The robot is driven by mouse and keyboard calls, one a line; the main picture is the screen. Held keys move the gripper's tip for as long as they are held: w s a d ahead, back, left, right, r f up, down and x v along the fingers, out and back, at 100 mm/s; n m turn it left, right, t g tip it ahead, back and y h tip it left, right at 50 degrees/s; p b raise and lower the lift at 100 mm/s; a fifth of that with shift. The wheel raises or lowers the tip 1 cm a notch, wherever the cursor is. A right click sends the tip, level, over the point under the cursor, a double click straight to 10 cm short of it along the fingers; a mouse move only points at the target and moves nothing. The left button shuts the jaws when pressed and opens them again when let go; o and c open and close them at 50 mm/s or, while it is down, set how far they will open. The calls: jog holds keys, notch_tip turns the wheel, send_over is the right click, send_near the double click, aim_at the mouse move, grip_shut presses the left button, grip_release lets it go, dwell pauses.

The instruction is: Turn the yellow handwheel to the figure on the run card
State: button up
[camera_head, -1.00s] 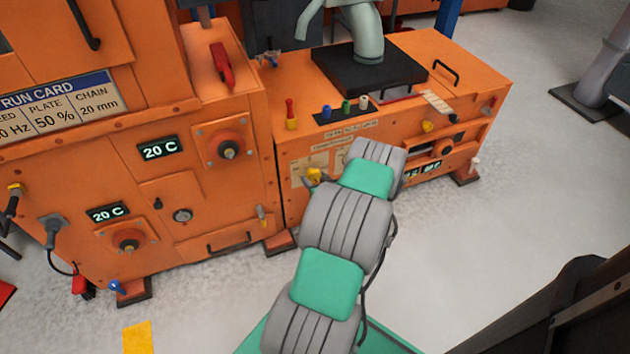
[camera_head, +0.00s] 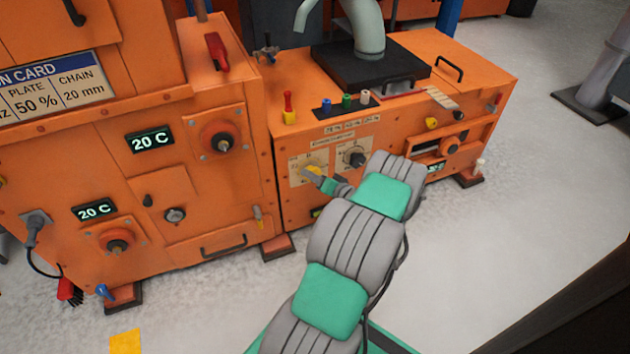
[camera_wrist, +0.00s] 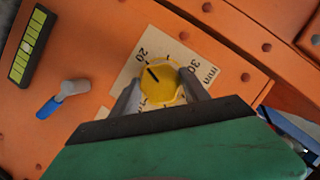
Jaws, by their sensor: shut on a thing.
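The yellow handwheel (camera_head: 313,170) is on a pale dial plate low on the orange machine's front. In the wrist view the handwheel (camera_wrist: 163,88) has a dark pointer line aimed up and left, close to the printed 20; 30 and "min" or "mm" are printed to the right. My gripper (camera_wrist: 160,92) is shut on it, with a grey finger on each side. The lower part of the dial is hidden by my gripper. The run card (camera_head: 55,88) on the cabinet at left reads PLATE 50 % and CHAIN 20 mm; its left part is cut off.
A dark knob (camera_head: 355,157) sits right of the handwheel. In the wrist view a blue-tipped lever (camera_wrist: 62,98) and a yellow-green segmented gauge (camera_wrist: 33,46) lie to the left. Coloured buttons (camera_head: 346,101) stand on the top edge.

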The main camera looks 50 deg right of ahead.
dwell(0.3)
jog(key=o, duration=1.3)
jog(key=shift+o, duration=0.2)
jog(key=shift+s, duration=0.1)
jog(key=p+v, duration=0.2)
jog(key=v, duration=0.5)
jog(key=shift+s, duration=0.35)
jog(key=shift+a, duration=0.1)
